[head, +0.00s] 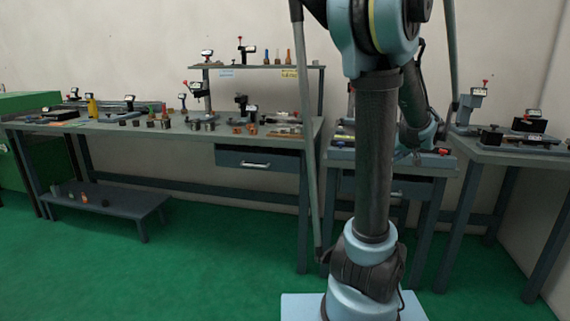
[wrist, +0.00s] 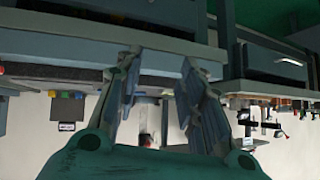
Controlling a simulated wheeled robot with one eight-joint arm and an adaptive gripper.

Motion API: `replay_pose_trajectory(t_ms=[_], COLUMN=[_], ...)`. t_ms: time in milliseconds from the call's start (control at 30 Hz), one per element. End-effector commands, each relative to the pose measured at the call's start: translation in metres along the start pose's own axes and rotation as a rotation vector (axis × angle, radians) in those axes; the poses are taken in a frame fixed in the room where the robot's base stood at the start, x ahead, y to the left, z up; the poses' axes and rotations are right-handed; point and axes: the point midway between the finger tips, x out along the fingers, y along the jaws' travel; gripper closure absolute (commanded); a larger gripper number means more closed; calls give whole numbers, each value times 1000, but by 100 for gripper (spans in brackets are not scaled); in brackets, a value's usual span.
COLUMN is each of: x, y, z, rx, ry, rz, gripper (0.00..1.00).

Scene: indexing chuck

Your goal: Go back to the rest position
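My gripper (wrist: 162,62) shows in the wrist view with its two fingers spread apart and nothing between them. The view is upside down, with a bench edge (wrist: 75,50) and drawer front beyond the fingertips. In the head view my arm stands upright in front of the middle bench (head: 340,156) and its far end reaches down over that bench. The gripper's fingers are hidden or too small to make out there. I cannot tell whether the fingers touch the bench.
The long left workbench (head: 230,130) carries several small parts and fixtures, with a raised shelf (head: 265,67) at its back. A low stool (head: 110,203) stands under it. The right table (head: 500,150) holds more devices. The green floor (head: 200,270) in front is clear.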

Motion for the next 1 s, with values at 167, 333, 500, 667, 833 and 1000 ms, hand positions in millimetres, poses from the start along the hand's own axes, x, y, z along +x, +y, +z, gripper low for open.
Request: replay_pose_trajectory(t_ms=[167,333,500,667,833,1000], x=[-9,-23,-41,-61,-81,-98], y=[-74,-127,-167,-192,-205,-206], z=[44,91,144,195,250,296], rx=[-11,-19,-33,-48,-70,-90], ry=[-125,-244,-358,-457,-550,-618], rz=[-50,-71,-69,-45,0,58], gripper=[64,64,64,64,64,64])
